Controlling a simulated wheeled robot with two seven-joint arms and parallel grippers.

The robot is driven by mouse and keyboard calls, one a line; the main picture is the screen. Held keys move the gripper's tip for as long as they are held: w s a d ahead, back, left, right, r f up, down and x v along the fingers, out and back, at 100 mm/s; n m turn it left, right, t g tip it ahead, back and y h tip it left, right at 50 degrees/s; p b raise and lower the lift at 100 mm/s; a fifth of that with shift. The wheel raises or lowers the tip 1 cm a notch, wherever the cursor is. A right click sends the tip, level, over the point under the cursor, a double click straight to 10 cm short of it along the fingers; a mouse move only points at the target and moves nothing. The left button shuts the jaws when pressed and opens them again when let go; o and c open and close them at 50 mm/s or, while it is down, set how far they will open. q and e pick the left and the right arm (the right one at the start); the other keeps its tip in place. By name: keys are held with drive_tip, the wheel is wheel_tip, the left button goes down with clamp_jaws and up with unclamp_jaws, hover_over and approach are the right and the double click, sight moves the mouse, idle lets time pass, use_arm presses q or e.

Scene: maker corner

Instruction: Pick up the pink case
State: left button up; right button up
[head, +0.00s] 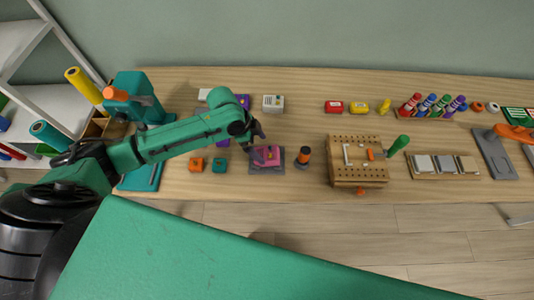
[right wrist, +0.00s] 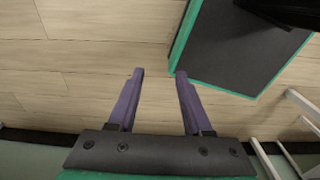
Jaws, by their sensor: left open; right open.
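The pink case (head: 267,152) lies on a dark grey pad (head: 281,171) near the front edge of the table, in the left half of the head view. My left gripper (head: 256,138) is just behind and left of the case; its fingers are small and dark here, open, with nothing seen between them. Whether the fingertips touch the case cannot be told. My right gripper (right wrist: 160,73) is open and empty in the right wrist view, with two purple fingers apart above the wooden floor.
An orange-topped dark cylinder (head: 304,156) stands right of the pad. Orange (head: 196,164) and teal (head: 219,164) small blocks lie to its left. A pegboard block (head: 345,178) is further right. A teal press (head: 140,95) stands at the table's left end. Bare tabletop lies behind the cylinder.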

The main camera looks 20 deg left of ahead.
sight(267, 153)
use_arm(q)
drive_tip(key=p+x, duration=0.1)
drive_tip(key=x, duration=0.3)
drive_tip(key=shift+d+f, duration=0.25)
drive_tip(key=shift+d, duration=0.05)
drive_tip(key=shift+d+f, duration=0.1)
drive_tip(key=shift+f, duration=0.05)
drive_tip(key=shift+c, duration=0.6)
drive_tip(key=c, duration=1.4)
use_arm(e)
drive_tip(key=shift+w+a+r, duration=0.1)
drive_tip(key=shift+w+r, duration=0.25)
drive_tip(key=shift+w, duration=0.3)
drive_tip(key=shift+w+a+r, duration=0.1)
drive_tip(key=shift+w+r, duration=0.25)
drive_tip(key=shift+w, duration=0.25)
